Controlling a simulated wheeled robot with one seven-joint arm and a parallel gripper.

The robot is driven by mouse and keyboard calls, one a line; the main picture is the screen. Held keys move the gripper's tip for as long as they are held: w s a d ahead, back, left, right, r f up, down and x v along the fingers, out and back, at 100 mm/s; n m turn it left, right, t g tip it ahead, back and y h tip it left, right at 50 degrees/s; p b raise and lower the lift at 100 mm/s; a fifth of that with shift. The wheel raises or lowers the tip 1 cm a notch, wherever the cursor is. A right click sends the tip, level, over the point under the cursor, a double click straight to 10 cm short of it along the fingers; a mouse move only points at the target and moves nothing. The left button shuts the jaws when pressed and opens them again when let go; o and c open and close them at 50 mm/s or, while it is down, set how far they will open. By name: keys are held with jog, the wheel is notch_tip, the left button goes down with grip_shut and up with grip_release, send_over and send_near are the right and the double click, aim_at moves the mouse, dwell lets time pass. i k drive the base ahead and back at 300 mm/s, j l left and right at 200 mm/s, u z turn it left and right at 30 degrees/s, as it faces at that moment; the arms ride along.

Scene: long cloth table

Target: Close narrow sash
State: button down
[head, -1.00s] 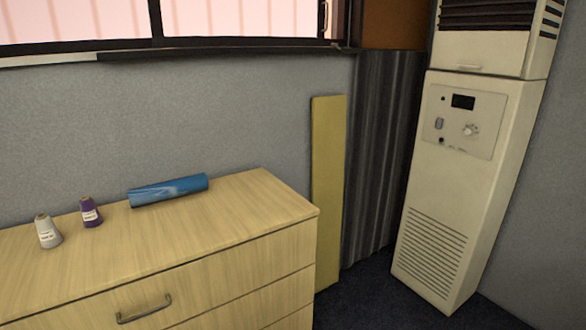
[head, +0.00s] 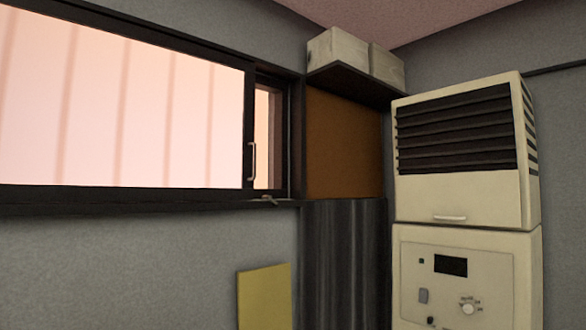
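A dark-framed sliding window (head: 120,188) fills the upper left of the head view, with bright pink light behind its wide pane (head: 125,100). A dark upright stile (head: 249,110) at the pane's right end carries a silver pull handle (head: 252,161). Right of the stile is a narrow upright strip (head: 266,135), light and orange-tinted, between the stile and the right jamb. I cannot tell whether this strip is glass or an open gap. A small metal piece, perhaps a latch (head: 268,198), lies at the sill below it. My gripper is not in view.
A tall beige air unit (head: 465,215) stands right of the window. Pale boxes (head: 340,52) sit on a dark corner shelf above a brown panel (head: 343,143). Below are a dark corrugated sheet (head: 342,260) and a yellow board (head: 264,297) against the wall.

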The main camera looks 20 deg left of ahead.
aim_at(94, 107)
jog(key=i+l+u, duration=0.1)
jog(key=i+u, duration=0.15)
jog(key=i, duration=0.25)
jog(key=i+l+u, duration=0.15)
jog(key=i+u, duration=0.15)
jog(key=i, duration=0.2)
jog(key=i+u, duration=0.15)
jog(key=u, duration=0.3)
jog(key=i+l+u, duration=0.1)
jog(key=u, duration=0.35)
jog(key=i+l+u, duration=0.15)
jog(key=u, duration=0.3)
jog(key=i+l+u, duration=0.2)
jog(key=u, duration=0.25)
